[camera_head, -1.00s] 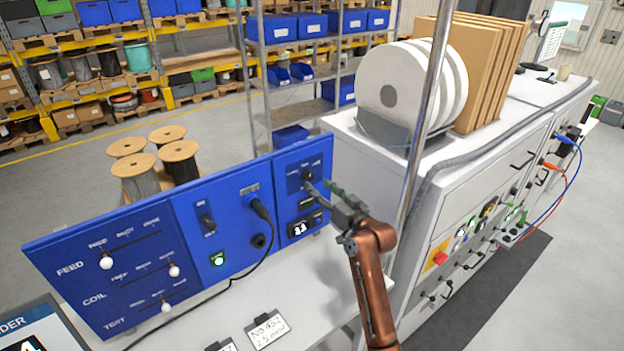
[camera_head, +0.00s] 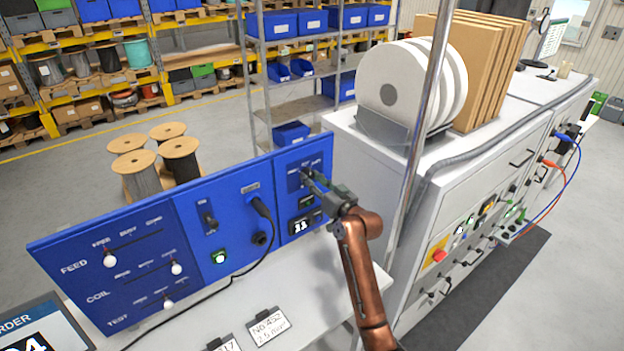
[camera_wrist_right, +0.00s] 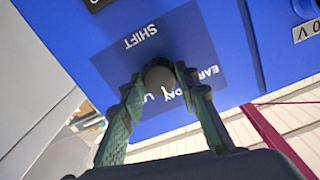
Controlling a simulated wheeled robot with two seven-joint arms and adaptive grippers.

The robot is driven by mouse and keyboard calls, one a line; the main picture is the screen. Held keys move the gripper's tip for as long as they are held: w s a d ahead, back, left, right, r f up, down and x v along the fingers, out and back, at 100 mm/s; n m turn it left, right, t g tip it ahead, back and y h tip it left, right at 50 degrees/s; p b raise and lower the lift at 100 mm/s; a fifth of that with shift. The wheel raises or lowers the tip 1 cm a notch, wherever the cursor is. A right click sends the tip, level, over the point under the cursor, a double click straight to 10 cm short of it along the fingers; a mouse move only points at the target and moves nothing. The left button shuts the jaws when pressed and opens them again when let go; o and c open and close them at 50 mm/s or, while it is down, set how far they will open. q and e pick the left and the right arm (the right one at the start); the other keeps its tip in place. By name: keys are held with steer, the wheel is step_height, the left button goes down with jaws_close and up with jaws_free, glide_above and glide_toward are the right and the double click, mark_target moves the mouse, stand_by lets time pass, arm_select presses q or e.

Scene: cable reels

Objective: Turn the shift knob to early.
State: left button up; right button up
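The blue control panel (camera_head: 150,262) stands on the bench. The dark, round shift knob (camera_head: 306,176) is at its upper right. In the right wrist view the knob (camera_wrist_right: 160,76) sits between my right gripper's (camera_wrist_right: 160,80) two green fingertips, which appear to touch its sides. The upside-down SHIFT label (camera_wrist_right: 140,36) and parts of the EARLY and DAY labels show; the third label is mostly hidden by a finger. Which label the knob points to is not clear. In the head view my right gripper (camera_head: 312,182) reaches the knob from the right. My left gripper is out of view.
A black cable (camera_head: 268,222) plugs into the panel left of the knob. A metal post (camera_head: 420,130) and a white cabinet (camera_head: 370,165) stand right of my arm. Label cards (camera_head: 268,326) lie on the bench.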

steer(key=c, duration=0.6)
steer(key=n+b, duration=0.2)
steer(key=shift+f+n+b, duration=0.2)
steer(key=shift+n+b, duration=0.1)
steer(key=shift+b, duration=0.1)
steer(key=n+b, duration=0.2)
steer(key=shift+d+n, duration=0.1)
steer(key=shift+n, duration=0.2)
steer(key=n+b, duration=0.1)
steer(key=n, duration=0.2)
steer(key=shift+r+n, duration=0.1)
steer(key=shift+n, duration=0.2)
steer(key=shift+n+y+b, duration=0.3)
steer(key=shift+n+b, duration=0.15)
steer(key=shift+n, duration=1.15)
steer(key=shift+r, duration=0.1)
steer(key=o, duration=1.2)
steer(key=shift+c, duration=0.2)
